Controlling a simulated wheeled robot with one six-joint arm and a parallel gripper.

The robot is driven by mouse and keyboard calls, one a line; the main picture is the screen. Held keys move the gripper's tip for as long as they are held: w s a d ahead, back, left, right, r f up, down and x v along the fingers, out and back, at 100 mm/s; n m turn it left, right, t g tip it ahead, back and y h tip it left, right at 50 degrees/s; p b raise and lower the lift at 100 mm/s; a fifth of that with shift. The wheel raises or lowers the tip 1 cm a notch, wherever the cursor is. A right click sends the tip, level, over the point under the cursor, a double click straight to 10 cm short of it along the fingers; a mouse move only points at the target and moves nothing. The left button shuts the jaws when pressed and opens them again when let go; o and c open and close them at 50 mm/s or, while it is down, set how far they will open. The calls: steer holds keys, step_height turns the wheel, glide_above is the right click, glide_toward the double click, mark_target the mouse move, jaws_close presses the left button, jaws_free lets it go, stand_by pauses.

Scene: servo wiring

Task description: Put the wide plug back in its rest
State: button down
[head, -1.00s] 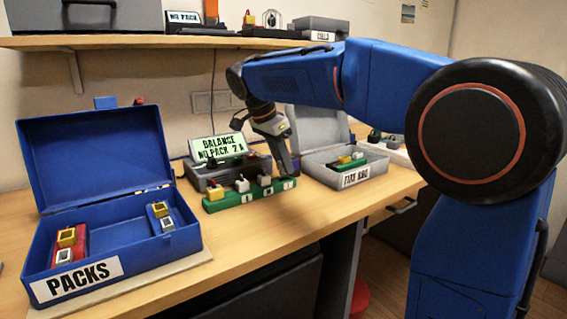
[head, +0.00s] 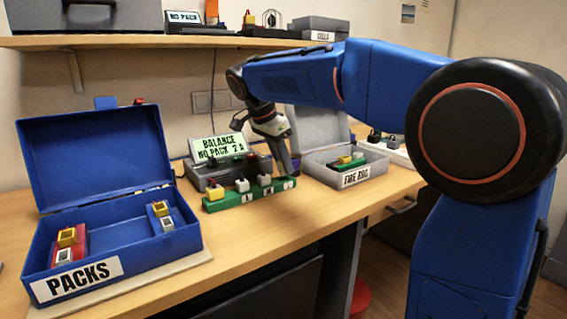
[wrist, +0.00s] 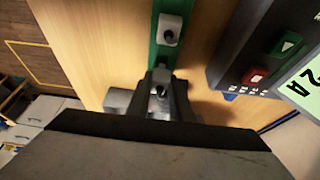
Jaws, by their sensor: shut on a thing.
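My gripper (head: 293,172) is at the right end of the green plug rest (head: 228,200) on the bench. In the wrist view my gripper (wrist: 161,90) is shut on a grey plug (wrist: 160,88), presumably the wide plug, with a dark hole in its top. The held plug is in line with the green rest (wrist: 165,58), at its near end. I cannot tell whether it is seated or just above. Another grey plug (wrist: 170,28) stands farther along the rest. In the head view a yellow plug (head: 217,191) and grey-white plugs (head: 242,185) stand on the rest.
The balance unit (head: 216,146) with its lit display stands just behind the rest. The grey FIRE BOX case (head: 345,178) is close on the right. The blue PACKS box (head: 125,262) is at the left. Bench front is clear.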

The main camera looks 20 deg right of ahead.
steer(key=shift+f, duration=0.75)
steer(key=c, duration=1.5)
jaws_free()
steer(key=v, duration=1.7)
steer(key=shift+r, duration=0.25)
